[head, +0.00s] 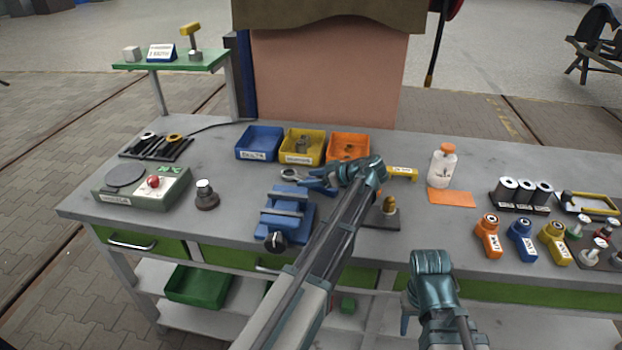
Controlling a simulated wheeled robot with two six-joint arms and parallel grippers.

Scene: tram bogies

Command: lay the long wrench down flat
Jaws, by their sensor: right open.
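The long wrench (289,174) is grey, with its ring-shaped end showing just left of my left gripper's fingertips. Most of its shaft is hidden by the fingers and wrist. My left gripper (312,182) points left over the bench, behind the blue vise (286,212) and in front of the bins, and appears shut on the wrench. Whether the wrench touches the bench I cannot tell. My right gripper (406,315) is open and empty, pointing down in front of the bench's front edge, partly hidden by its own wrist.
Blue (258,155), yellow (287,158) and orange (334,155) bins stand behind the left gripper. A white bottle (442,166) stands right of my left arm, behind an orange card (452,198). A brass-topped part (389,205) is close by the arm.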

